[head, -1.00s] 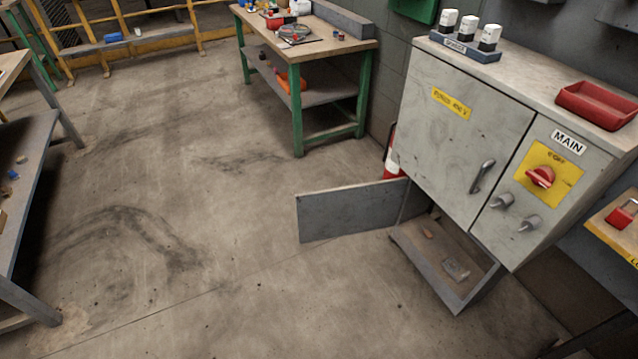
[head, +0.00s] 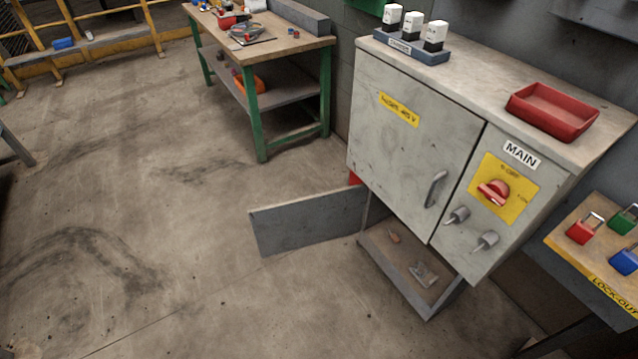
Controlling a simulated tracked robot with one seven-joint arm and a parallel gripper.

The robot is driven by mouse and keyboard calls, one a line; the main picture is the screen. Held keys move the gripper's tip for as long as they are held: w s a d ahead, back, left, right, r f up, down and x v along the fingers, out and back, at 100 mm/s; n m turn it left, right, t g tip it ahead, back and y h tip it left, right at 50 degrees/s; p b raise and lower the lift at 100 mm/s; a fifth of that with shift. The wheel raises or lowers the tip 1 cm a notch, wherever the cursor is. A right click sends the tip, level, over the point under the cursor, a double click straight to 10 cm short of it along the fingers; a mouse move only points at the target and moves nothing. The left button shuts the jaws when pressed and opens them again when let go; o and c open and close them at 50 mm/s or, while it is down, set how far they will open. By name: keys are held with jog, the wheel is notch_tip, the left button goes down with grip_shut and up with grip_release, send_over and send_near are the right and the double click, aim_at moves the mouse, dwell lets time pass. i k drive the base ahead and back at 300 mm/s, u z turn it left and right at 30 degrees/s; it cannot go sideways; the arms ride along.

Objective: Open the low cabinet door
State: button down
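The low cabinet door (head: 308,220) is a grey panel at floor level in the head view. It stands swung open to the left of the low compartment (head: 408,262) under the grey electrical cabinet. Inside the compartment lie a small brownish item (head: 393,236) and a clear or grey item (head: 424,274). The upper cabinet door (head: 410,150), with a yellow voltage label and a grey handle (head: 436,188), is shut. My gripper is not in view.
A red tray (head: 553,111) and a rack of white-topped items (head: 411,47) sit on the cabinet. A yellow-edged table with padlocks (head: 584,229) stands at the right. A green-legged workbench (head: 262,97) stands behind. The floor at the left is clear.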

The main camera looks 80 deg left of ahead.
aim_at(286, 226)
jog(key=z, duration=0.95)
jog(key=k, duration=2.7)
jog(key=u, duration=2.15)
jog(key=i, duration=0.95)
jog(key=u, duration=0.2)
